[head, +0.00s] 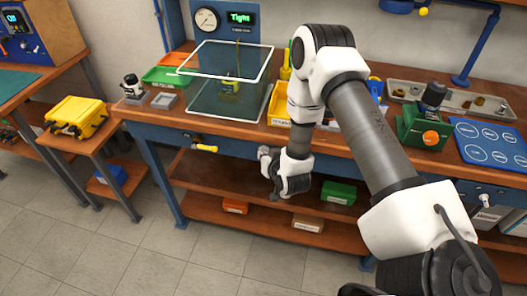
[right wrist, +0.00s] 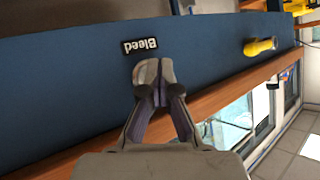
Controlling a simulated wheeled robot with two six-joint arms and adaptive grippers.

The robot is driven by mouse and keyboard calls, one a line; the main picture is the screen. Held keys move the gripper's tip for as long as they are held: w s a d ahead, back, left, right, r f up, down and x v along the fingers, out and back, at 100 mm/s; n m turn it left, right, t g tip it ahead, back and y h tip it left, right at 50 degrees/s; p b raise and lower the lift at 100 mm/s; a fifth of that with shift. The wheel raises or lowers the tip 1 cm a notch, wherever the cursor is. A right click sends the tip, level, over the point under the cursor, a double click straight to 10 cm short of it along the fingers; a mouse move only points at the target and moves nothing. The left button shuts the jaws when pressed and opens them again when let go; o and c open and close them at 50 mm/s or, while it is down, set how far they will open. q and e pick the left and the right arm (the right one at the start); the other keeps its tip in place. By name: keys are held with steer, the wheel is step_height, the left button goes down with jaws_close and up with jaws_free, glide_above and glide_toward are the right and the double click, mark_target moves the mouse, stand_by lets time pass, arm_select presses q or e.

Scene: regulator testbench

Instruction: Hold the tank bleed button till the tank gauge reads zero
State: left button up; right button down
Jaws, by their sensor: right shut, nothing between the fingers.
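My right gripper (head: 264,153) is at the bench's blue front rail, below the worktop. In the right wrist view the gripper (right wrist: 154,84) is shut with nothing between its fingers. My left gripper is out of view.
A green display (head: 241,18) beside the gauge reads "Tight". A clear-walled box (head: 228,98) stands on the bench. A yellow handle (head: 205,148) sticks out of the rail, also in the right wrist view (right wrist: 260,46). A lower shelf (head: 270,225) holds small bins.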

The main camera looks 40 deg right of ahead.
steer(key=shift+s+a, duration=0.55)
steer(key=shift+a, duration=0.1)
steer(key=s+a+b, duration=0.1)
steer(key=s+a, duration=0.2)
steer(key=shift+s+a, duration=0.1)
steer(key=shift+a, duration=0.3)
stand_by(0.3)
steer(key=s+a+f+n+g+y, duration=0.1)
steer(key=s+f+g, duration=0.3)
steer(key=s, duration=0.4)
steer(key=s+a+f+n+g+y, duration=0.1)
steer(key=s+a+f+n+g, duration=0.1)
steer(key=s, duration=0.7)
steer(key=s+a+f+n+g, duration=0.1)
steer(key=s+a+f+g, duration=0.3)
steer(key=s, duration=0.5)
step_height(320, 180, down, 2)
steer(key=shift+s+f+n+g+y, duration=0.1)
steer(key=shift+s+n+g+y, duration=0.25)
steer(key=shift+g, duration=0.75)
